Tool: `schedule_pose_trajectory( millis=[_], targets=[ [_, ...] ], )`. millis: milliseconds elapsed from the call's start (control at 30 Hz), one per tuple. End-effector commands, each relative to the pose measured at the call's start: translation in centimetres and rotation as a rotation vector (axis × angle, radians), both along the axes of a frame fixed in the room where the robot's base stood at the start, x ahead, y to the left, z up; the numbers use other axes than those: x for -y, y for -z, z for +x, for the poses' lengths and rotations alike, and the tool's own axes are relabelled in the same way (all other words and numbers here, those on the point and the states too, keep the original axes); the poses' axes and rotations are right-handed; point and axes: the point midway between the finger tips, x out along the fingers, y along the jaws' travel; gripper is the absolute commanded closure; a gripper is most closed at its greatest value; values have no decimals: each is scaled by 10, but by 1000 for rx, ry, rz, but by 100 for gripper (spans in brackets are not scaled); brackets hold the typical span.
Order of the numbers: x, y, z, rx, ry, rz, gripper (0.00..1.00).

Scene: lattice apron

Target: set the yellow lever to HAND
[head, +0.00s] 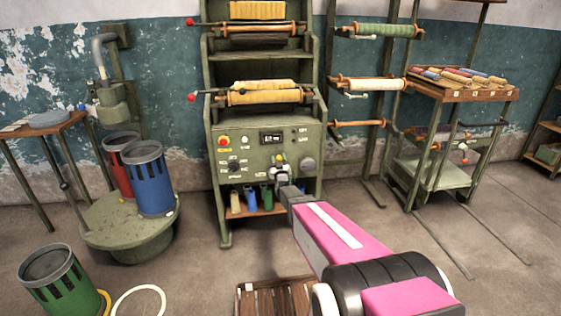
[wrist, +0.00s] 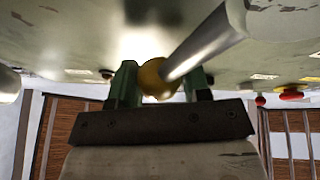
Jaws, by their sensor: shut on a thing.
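The yellow lever shows in the wrist view as a yellow ball knob (wrist: 156,78) on a grey metal rod that runs up and right toward the panel. My gripper (wrist: 161,82) has its green fingers on either side of the knob and is shut on it. In the head view my gripper (head: 281,172) is at the lower middle of the green control panel (head: 254,137) and covers part of it. The HAND mark cannot be read in either view, so the lever's setting cannot be told.
Coloured bottles (head: 251,199) stand on the shelf below. A blue bin (head: 150,180) stands on a round platform at left.

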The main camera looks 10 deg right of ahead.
Motion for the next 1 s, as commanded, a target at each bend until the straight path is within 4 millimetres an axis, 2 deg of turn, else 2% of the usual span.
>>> schedule_pose_trajectory(
  millis=[600,1000],
  targets=[
    [-50,-3,-1,-3,3,-527,99],
    [-70,3,0,-2,5,-739,99]
  ],
)
